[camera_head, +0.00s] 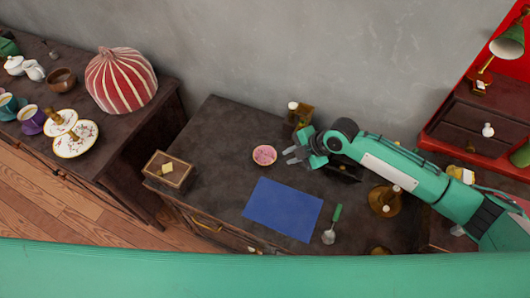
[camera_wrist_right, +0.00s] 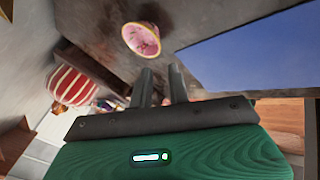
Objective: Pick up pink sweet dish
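The pink sweet dish (camera_head: 264,155) is a small round bowl with a pale rim. It sits on the dark table, left of my right gripper (camera_head: 289,155). In the right wrist view the dish (camera_wrist_right: 141,40) lies just beyond the fingertips of my right gripper (camera_wrist_right: 160,74), slightly to their left. The two fingers are apart with nothing between them, and they do not touch the dish. My left gripper is not in view.
A blue mat (camera_head: 283,209) lies in front of the dish, with a green-handled spatula (camera_head: 332,226) beside it. A wooden box (camera_head: 169,170) stands at the table's left edge. The table left of the dish is clear.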

